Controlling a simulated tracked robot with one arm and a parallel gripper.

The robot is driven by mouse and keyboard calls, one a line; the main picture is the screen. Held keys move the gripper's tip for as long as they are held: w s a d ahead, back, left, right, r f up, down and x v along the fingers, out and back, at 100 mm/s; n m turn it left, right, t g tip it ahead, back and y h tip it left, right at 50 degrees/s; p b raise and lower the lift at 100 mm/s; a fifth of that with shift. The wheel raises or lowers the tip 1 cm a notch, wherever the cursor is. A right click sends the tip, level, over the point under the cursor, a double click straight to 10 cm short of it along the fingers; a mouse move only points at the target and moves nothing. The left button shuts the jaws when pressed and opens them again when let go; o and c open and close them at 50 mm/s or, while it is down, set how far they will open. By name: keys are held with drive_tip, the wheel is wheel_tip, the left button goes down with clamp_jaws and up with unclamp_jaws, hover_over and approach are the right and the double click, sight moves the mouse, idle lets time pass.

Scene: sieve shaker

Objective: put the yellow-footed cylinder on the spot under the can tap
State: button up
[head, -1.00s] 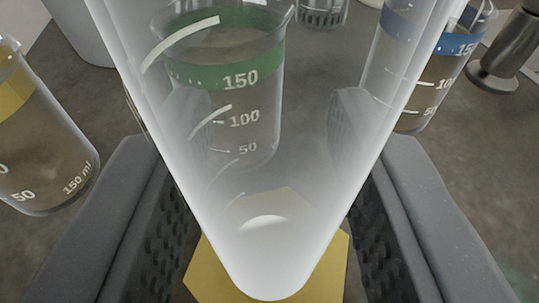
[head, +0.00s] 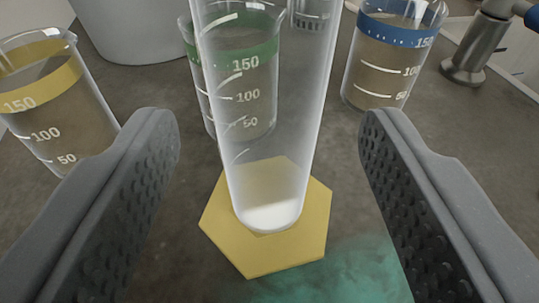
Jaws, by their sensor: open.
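The yellow-footed cylinder (head: 272,130) is a clear glass tube standing upright on a yellow hexagonal foot (head: 298,248), in the middle of the head view. Its top runs out of the picture. My gripper (head: 270,140) is open, with one finger on each side of the cylinder and a clear gap to both. The foot rests on the dark bench at the edge of a green patch (head: 340,280). The can tap is not recognisable in this view.
A green-banded beaker (head: 250,105) stands just behind the cylinder. A yellow-banded beaker (head: 50,110) is at the left and a blue-banded beaker (head: 385,70) at the back right. A metal post (head: 475,55) and a pale grey vessel (head: 130,30) stand farther back.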

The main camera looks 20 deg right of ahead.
drive_tip(key=v, duration=0.8)
drive_tip(key=shift+p, duration=0.45)
